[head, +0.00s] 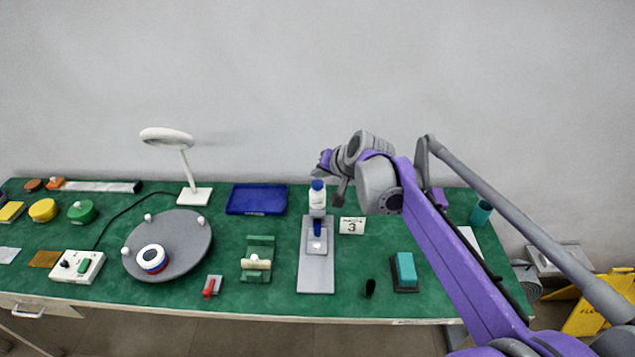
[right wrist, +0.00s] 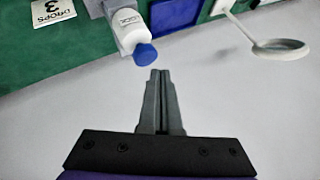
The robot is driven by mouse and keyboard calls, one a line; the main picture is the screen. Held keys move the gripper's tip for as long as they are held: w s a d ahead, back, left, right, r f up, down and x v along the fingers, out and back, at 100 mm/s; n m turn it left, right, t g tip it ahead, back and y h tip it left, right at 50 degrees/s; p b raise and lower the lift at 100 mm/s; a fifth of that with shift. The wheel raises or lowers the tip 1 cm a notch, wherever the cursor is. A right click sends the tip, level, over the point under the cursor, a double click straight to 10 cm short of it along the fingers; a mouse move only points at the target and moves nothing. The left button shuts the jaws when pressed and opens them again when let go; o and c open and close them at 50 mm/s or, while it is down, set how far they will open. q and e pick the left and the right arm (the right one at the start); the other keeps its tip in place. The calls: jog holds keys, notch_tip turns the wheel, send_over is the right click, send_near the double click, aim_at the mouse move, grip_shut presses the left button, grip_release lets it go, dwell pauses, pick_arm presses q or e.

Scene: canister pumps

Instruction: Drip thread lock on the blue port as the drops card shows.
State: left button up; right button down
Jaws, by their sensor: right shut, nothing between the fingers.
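A white bottle with a blue cap (head: 317,198) stands upright in a stand on a grey base plate (head: 316,280). Its blue cap (right wrist: 147,54) is close to my fingertips in the right wrist view. A blue part (head: 317,228) shows low on the stand, above a white knob; I cannot tell whether it is the blue port. The drops card (head: 352,226), reading 3, stands just right of the bottle and also shows in the right wrist view (right wrist: 53,10). My right gripper (head: 318,172) is shut and empty, above and apart from the cap (right wrist: 160,74). My left gripper is out of view.
A grey turntable (head: 195,240) bears a white ring with blue and red edges (head: 152,258). A lamp (head: 184,165) and a blue tray (head: 256,199) stand at the back. A green holder (head: 258,262) and a teal-topped block (head: 404,270) flank the base plate.

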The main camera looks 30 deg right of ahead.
aim_at(319, 185)
jog(key=shift+f, duration=0.1)
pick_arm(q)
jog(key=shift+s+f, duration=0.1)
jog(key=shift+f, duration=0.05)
pick_arm(e)
jog(key=shift+f, duration=0.35)
pick_arm(q)
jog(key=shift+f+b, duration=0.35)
jog(key=shift+b, duration=0.05)
pick_arm(e)
jog(key=shift+f, duration=0.6)
dwell(0.4)
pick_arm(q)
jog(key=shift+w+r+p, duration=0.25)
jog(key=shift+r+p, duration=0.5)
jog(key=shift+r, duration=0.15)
pick_arm(e)
jog(key=shift+r, duration=1)
jog(key=shift+r+p, duration=0.3)
jog(key=shift+r, duration=0.25)
jog(key=shift+w+r+p, duration=0.1)
jog(key=shift+r+p, duration=1.15)
jog(key=shift+r, duration=0.8)
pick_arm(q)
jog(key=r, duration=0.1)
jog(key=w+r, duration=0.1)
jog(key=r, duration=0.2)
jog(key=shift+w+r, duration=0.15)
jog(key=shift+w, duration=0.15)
